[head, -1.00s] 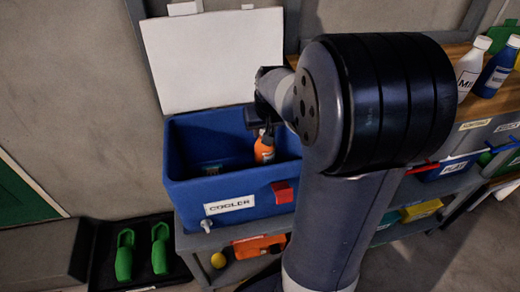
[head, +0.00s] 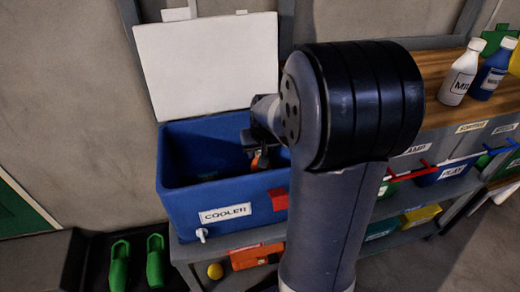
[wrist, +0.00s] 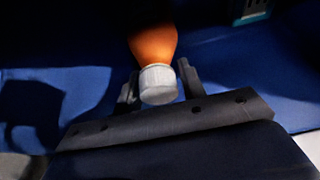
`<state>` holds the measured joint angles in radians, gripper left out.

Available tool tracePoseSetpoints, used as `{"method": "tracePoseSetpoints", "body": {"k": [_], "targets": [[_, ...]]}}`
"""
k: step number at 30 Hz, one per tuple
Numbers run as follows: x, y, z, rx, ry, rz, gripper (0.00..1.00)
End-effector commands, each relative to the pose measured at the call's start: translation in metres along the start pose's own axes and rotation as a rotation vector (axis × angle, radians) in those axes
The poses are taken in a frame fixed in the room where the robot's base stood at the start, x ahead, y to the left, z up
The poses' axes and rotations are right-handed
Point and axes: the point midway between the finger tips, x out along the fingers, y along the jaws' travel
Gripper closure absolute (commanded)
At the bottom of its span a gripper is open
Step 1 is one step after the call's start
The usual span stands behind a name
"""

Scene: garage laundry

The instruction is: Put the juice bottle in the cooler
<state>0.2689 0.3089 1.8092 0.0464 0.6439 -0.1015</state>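The juice bottle (wrist: 153,45), orange with a white cap, is between the two fingers of my gripper (wrist: 158,88) in the wrist view. The cooler's white lid (head: 205,65) stands up at the back. The bottle's lower end is in shadow, so I cannot tell whether it touches the floor.
A teal and grey item (wrist: 252,10) lies inside the cooler. A white milk bottle (head: 459,75) and a blue bottle (head: 494,70) stand on the wooden worktop (head: 440,118) at right. Green shoes (head: 155,260) lie at lower left. An orange item (head: 255,256) sits below the cooler.

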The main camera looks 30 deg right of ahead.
Motion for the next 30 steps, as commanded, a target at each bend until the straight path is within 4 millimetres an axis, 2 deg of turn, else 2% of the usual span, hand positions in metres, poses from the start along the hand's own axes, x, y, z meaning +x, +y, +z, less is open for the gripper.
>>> {"method": "tracePoseSetpoints", "body": {"k": [1,4,11,16,30], "targets": [[0.0,0.0,0.0,0.0,0.0,0.0,0.57],[0.0,0.0,0.0,0.0,0.0,0.0,0.49],[-0.001,0.0,0.0,0.0,0.0,0.0,0.48],[-0.012,0.0,-0.004,0.0,0.003,0.0,0.48],[-0.107,0.0,-0.004,0.0,0.005,0.001,0.48]]}}
